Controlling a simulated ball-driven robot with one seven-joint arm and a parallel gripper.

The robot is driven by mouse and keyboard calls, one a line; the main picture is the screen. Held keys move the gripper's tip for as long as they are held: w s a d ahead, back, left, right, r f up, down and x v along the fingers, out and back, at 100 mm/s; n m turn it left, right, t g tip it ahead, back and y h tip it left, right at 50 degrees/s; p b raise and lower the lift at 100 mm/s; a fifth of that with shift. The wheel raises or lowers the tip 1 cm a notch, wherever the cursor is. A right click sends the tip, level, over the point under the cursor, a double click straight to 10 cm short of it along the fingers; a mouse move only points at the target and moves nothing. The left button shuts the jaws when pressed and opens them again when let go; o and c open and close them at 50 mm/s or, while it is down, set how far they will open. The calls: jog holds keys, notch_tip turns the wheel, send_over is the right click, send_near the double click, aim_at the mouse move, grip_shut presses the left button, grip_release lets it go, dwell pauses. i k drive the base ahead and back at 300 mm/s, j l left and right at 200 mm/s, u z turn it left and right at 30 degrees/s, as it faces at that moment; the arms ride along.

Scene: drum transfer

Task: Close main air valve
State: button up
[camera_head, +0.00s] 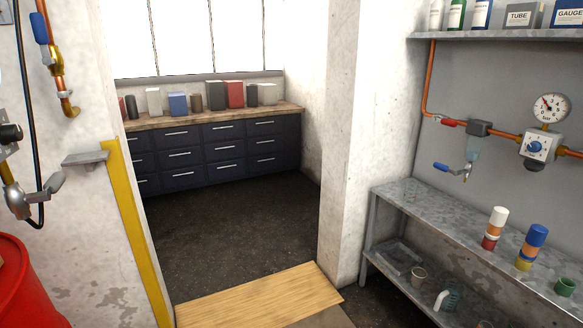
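On the right wall, a copper pipe (429,80) runs down and bends right. A red lever (449,122) lies roughly along it, beside a grey filter unit (478,129). A small tap with a blue lever (441,168) is below. Further right are a regulator with a blue knob (535,147) and a round pressure gauge (549,108), its needle off to the upper left. Another blue handle (40,28) is on a copper pipe at the upper left. No label shows which is the main air valve. My gripper is not in view.
A metal bench (430,201) with bottles and cups stands below the right pipe, under a shelf (500,35). A red drum (28,290) is at lower left. A wooden board (262,300) lies in the doorway. Dark floor is clear before the drawer cabinets (215,155).

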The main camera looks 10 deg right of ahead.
aim_at(447, 122)
jog(key=i+z, duration=0.35)
jog(key=i+j+z, duration=0.15)
jog(key=i+z, duration=0.2)
jog(key=i, duration=0.2)
jog(key=i+j+z, duration=0.3)
jog(key=i, duration=0.15)
jog(key=l, duration=0.1)
